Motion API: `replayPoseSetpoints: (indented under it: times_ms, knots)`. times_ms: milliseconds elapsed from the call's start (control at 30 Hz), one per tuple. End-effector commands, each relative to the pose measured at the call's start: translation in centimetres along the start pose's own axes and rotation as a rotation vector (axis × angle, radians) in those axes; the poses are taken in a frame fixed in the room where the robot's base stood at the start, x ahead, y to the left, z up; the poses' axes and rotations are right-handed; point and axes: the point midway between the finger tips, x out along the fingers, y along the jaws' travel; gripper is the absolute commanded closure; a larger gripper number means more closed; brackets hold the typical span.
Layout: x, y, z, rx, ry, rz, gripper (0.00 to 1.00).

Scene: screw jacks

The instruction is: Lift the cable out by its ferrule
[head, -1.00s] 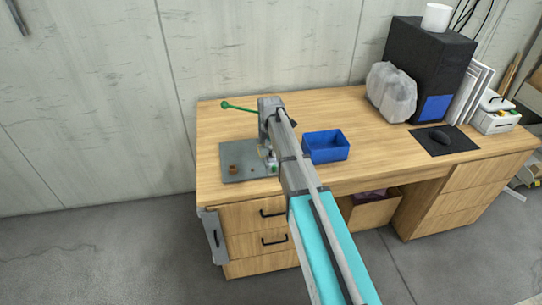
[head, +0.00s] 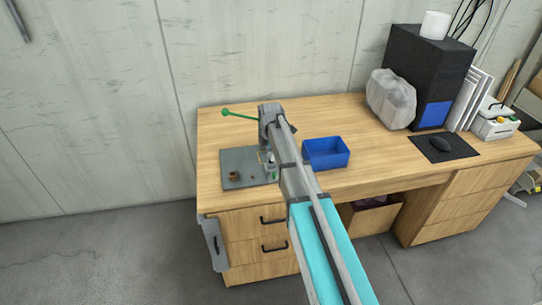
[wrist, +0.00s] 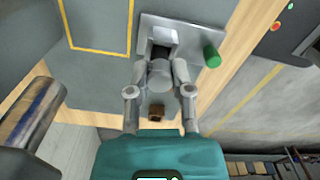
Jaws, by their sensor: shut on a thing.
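My gripper (wrist: 160,62) shows in the wrist view, its two grey fingers closed in around a short grey rounded piece (wrist: 160,76), which looks like the ferrule. The cable itself cannot be made out. A white-topped grey block (wrist: 163,36) lies just beyond the fingertips, on a grey plate (wrist: 203,35). In the head view my own arm hides the fingertips and what they hold. The grey press (head: 268,113) with its green lever (head: 240,114) stands behind my wrist.
A grey base plate (head: 238,159) bears a small brown block (head: 234,175), also in the wrist view (wrist: 156,112). A green knob (wrist: 211,55) is right of the fingers. A blue bin (head: 327,153) stands to the right on the wooden desk (head: 350,115). A bagged object (head: 391,98) is farther right.

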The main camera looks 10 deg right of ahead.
Motion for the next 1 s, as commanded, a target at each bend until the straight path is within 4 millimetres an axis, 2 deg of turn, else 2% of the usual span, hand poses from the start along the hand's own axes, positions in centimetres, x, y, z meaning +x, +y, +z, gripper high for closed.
replayPoseSetpoints:
  times_ms: [400,933,1000]
  knots:
    - [-3.4,0.0,0.0,0.000,0.000,0.000,1.00]
    - [-9.6,-5.3,-1.4,0.000,0.000,0.000,1.00]
    - [-10.1,-7.3,-1.9,0.000,0.000,0.000,1.00]
